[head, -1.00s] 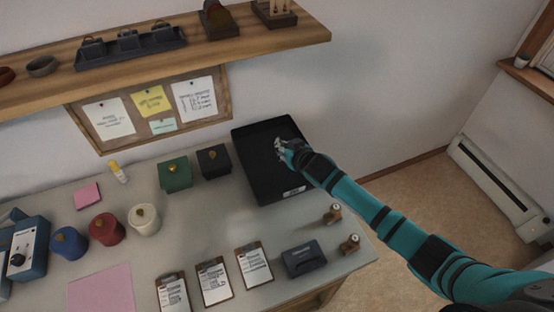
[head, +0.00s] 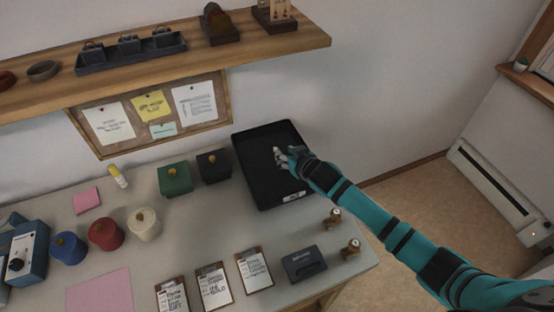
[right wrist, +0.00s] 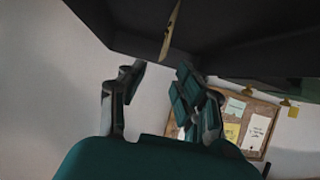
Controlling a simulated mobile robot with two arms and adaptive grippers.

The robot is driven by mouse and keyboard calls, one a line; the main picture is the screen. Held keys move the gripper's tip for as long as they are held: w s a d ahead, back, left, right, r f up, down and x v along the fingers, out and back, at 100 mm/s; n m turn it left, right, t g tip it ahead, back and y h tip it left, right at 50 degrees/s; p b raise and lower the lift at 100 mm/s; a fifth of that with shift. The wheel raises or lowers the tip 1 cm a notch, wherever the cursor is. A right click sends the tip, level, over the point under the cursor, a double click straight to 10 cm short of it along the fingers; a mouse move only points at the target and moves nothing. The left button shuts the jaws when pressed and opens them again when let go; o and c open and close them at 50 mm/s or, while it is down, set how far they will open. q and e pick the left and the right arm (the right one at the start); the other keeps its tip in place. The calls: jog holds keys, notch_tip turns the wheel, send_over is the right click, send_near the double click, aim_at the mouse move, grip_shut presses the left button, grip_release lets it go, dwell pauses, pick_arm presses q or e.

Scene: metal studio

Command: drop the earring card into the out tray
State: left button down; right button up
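My right gripper (head: 280,156) is over the black out tray (head: 251,174) on the desk's back right. In the right wrist view its fingers (right wrist: 160,68) are spread apart, with a clear gap between the tips. A thin tan card, seemingly the earring card (right wrist: 171,30), shows nearly edge-on just beyond the fingertips, against the dark tray (right wrist: 240,58). No finger visibly clamps it. I cannot tell whether it rests on the tray floor or is above it. I cannot make out the card in the head view. My left gripper is not in view.
Green (head: 175,180) and dark (head: 214,167) lidded boxes stand left of the tray. Two small knobbed pieces (head: 333,218), a dark block (head: 304,263) and several clipboards (head: 254,268) are in front. A wooden shelf (head: 200,52) and pinboard (head: 152,115) are behind.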

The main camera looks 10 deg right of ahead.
jog(key=v, duration=1)
